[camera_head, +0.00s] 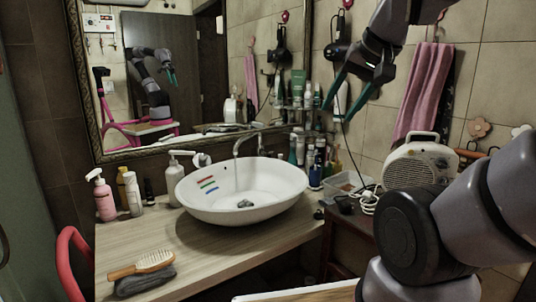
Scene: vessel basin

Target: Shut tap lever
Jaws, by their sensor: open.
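The chrome tap (247,142) stands behind the white vessel basin (285,195), its curved spout over the bowl. Its lever is too small to make out clearly, so I cannot tell its position. A faint streak lies below the spout; I cannot tell if it is running water. My gripper (339,110) is raised at the upper right, in front of the tiled wall, with its teal fingers open and pointing down to the left. It appears apart from the tap and holds nothing.
Bottles (313,160) crowd the counter right of the basin. A pink soap bottle (104,199), a white dispenser (174,180) and a hairbrush (142,265) are at left. A white fan heater (410,167) stands right. The mirror (200,100) is behind; the front counter is mostly clear.

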